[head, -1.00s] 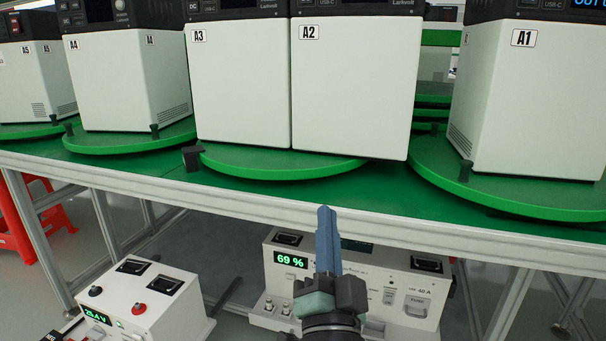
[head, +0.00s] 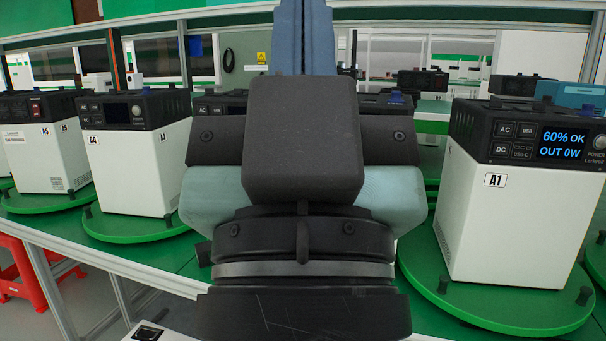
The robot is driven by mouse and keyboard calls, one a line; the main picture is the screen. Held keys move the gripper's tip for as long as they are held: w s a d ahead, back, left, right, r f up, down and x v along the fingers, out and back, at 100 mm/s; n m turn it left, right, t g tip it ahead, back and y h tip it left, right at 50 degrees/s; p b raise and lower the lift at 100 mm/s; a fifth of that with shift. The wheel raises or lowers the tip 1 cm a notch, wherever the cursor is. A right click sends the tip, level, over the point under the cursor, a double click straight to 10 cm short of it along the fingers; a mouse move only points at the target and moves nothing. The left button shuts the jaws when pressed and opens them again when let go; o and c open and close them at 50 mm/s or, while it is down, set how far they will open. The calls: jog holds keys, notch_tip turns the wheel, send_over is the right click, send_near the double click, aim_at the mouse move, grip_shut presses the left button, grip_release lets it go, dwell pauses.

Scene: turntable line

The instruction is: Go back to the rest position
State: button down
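My gripper (head: 304,35) fills the middle of the head view, close to the camera and pointing up. Its two blue fingers stand side by side against each other, with only a thin seam between them. Their tips are cut off by the top edge. I see nothing held. The dark gripper body and wrist hide most of the units behind them, and no hand contact with any unit shows.
White power station A1 (head: 480,220) stands on a green turntable (head: 480,304) at right, its display reading 60% OK, OUT 0W. Units A4 (head: 130,170) and A5 (head: 40,160) stand at left. A red stool (head: 22,275) is below the bench.

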notch_tip(320, 180, up, 23)
jog(key=p, duration=2)
jog(key=shift+p, duration=0.4)
jog(key=shift+r, duration=0.1)
